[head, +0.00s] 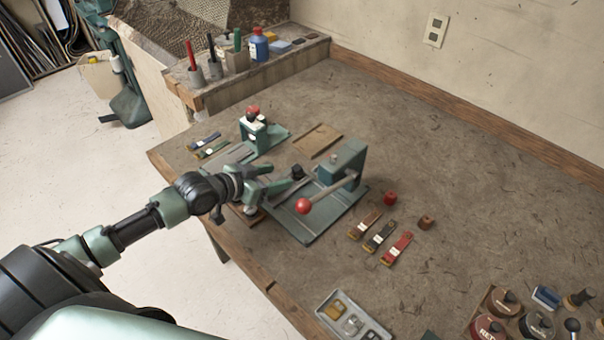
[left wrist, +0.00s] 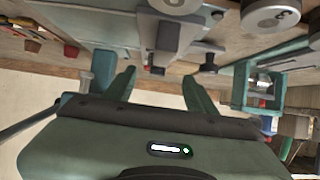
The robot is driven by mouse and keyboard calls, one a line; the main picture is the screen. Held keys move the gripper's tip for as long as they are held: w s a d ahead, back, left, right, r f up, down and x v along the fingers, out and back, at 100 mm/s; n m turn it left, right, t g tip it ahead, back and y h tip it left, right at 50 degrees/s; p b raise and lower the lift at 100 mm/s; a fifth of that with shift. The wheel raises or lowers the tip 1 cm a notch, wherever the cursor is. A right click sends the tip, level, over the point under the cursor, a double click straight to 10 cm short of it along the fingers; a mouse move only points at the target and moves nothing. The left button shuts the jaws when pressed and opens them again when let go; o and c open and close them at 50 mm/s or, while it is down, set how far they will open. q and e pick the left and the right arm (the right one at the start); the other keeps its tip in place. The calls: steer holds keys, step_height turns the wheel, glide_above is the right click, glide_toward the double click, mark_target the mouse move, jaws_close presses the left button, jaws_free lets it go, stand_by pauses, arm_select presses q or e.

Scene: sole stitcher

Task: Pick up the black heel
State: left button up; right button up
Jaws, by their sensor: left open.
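The black heel (head: 298,172) is a small dark block at the near-left side of the green press (head: 345,165). My left gripper (head: 279,177) is open, its fingertips just short of the heel and pointing at it. In the left wrist view a small dark block, which looks like the heel (left wrist: 156,70), shows between and beyond the two open fingers (left wrist: 158,76). I cannot tell whether a finger touches it. My right gripper is not in view.
The press lever with its red ball (head: 303,206) sticks out close to my gripper. A smaller green press (head: 257,133) stands behind. A red heel (head: 390,198), a brown heel (head: 426,222) and coloured strips (head: 380,237) lie to the right.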

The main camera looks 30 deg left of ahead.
mark_target(293, 171)
arm_select(q)
steer(key=shift+x, duration=0.9)
steer(key=shift+w+d+r+p, duration=0.1)
steer(key=shift+w+d+p, duration=0.05)
steer(key=shift+w+p, duration=0.2)
steer(key=p+x, duration=0.1)
steer(key=x, duration=0.3)
steer(key=shift+w+d+r, duration=0.15)
steer(key=shift+w, duration=0.1)
steer(key=shift+w+f, duration=0.15)
steer(key=shift+f, duration=0.05)
steer(key=c, duration=0.9)
jaws_close()
